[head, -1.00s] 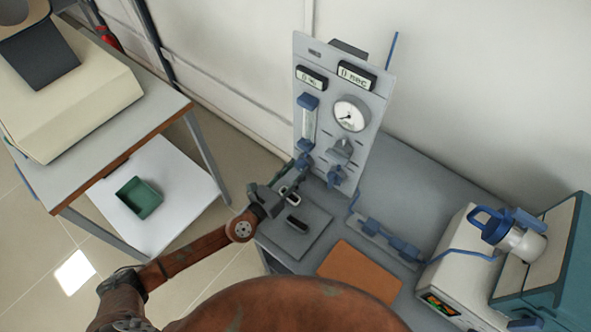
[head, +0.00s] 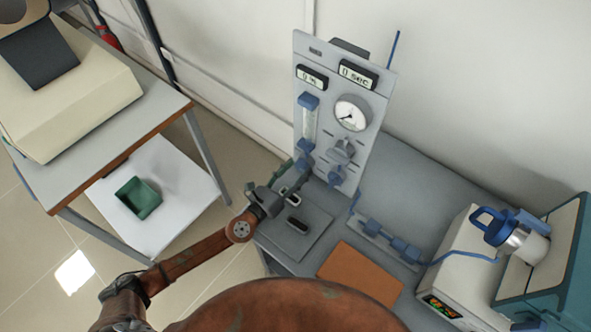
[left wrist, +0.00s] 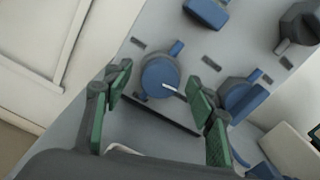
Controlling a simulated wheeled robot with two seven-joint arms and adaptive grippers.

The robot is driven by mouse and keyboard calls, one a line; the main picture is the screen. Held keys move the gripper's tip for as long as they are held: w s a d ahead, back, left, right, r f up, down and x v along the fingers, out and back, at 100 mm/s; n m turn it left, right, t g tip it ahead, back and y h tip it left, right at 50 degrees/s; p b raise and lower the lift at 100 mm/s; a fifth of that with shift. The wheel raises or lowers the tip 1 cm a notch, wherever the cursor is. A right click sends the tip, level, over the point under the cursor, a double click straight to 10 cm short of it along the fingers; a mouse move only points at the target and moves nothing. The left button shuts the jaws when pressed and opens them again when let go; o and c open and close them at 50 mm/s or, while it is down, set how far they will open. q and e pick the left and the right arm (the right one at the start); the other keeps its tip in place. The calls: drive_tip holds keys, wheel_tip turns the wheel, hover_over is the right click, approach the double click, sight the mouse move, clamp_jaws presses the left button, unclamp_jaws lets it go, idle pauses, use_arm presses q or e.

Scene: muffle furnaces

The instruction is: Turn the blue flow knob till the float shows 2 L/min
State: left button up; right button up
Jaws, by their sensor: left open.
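The grey flow panel (head: 372,95) stands upright on the bench, with a clear flow tube (head: 309,124) between blue end blocks. I cannot read the float in the tube. My left gripper (head: 277,178) is open below and left of the tube in the head view. In the left wrist view its green-padded fingers (left wrist: 160,88) are spread to either side of the knob, with gaps showing. I cannot tell how far the tips are from the panel. My right gripper is out of view.
A second blue fitting (left wrist: 241,96) sits close to the right finger. The panel carries a dial gauge (head: 351,115) and a grey valve (head: 342,151). Blue tubing fittings (head: 392,242), an orange mat (head: 360,275) and a white device (head: 452,262) occupy the bench.

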use_arm(q)
drive_tip(key=v, duration=1.2)
drive_tip(key=shift+w, duration=0.15)
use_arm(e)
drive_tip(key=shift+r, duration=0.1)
use_arm(q)
drive_tip(key=shift+w+d+f+p, duration=0.1)
drive_tip(key=shift+w+d+p, duration=0.05)
drive_tip(key=shift+w+p, duration=0.2)
drive_tip(key=w+d+m+p, duration=0.1)
drive_tip(key=p, duration=0.1)
drive_tip(key=w+d+m+p, duration=0.1)
drive_tip(key=w+m+p, duration=0.1)
drive_tip(key=p, duration=0.1)
drive_tip(key=shift+d+f+g, duration=0.25)
drive_tip(key=shift+g, duration=0.15)
drive_tip(key=shift+w+d+r+m+t+p, duration=0.1)
drive_tip(key=shift+r+m+t+p, duration=0.1)
drive_tip(key=shift+m+p, duration=0.2)
drive_tip(key=shift+w+d+r+m+t+p, duration=0.1)
drive_tip(key=shift+m+t+p, duration=0.1)
drive_tip(key=shift+m+p, duration=0.15)
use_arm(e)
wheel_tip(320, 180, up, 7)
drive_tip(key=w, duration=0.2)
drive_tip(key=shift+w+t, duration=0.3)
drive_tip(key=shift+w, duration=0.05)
